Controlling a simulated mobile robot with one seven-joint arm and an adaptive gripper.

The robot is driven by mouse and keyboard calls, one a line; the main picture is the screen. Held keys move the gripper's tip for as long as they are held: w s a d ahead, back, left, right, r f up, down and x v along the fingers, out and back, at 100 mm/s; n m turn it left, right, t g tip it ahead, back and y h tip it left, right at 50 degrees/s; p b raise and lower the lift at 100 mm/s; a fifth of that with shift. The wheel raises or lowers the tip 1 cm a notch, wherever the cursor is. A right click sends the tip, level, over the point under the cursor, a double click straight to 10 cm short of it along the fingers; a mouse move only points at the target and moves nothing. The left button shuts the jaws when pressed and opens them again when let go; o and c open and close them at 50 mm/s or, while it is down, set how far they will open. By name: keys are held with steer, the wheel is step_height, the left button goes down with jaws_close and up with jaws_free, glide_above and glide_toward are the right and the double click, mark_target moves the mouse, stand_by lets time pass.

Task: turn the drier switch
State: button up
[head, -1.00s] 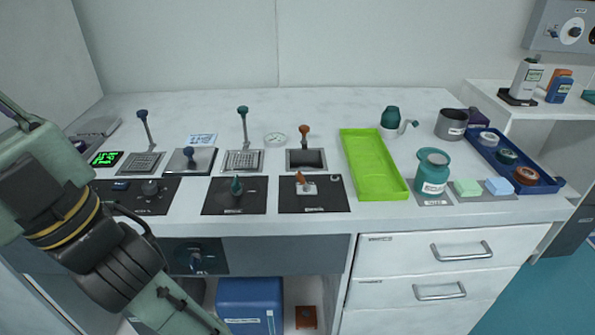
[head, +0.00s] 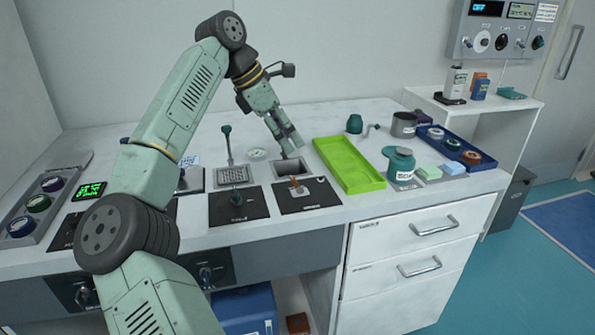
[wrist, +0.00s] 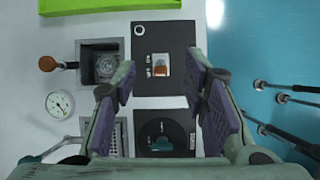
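My gripper (head: 288,142) hangs above the bench near the square recess, tilted downward. In the wrist view my gripper (wrist: 160,85) has its fingers wide apart with nothing between them. Beyond the fingertips an orange toggle switch (wrist: 162,68) sits on a black plate; it also shows in the head view (head: 296,187). A teal knob (wrist: 161,145) on a second black plate lies beside it, also seen in the head view (head: 237,198). I cannot read the labels, so I cannot tell which control is the drier switch.
A wall panel (head: 478,50) with displays and knobs is at upper right. An orange-ended lever (wrist: 47,63) and a round gauge (wrist: 58,103) are near the gripper. A green tray (head: 330,170) and teal jar (head: 400,165) stand to the right. More knobs (head: 207,275) are on the bench front.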

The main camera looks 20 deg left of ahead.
mark_target(292, 177)
steer(key=shift+g+y, duration=0.5)
steer(key=shift+y, duration=0.1)
steer(key=f, duration=0.3)
steer(key=f+p, duration=0.1)
steer(key=f, duration=0.7)
steer(key=shift+w+d, duration=0.25)
steer(key=shift+w, duration=0.05)
steer(key=shift+c, duration=0.5)
jaws_close()
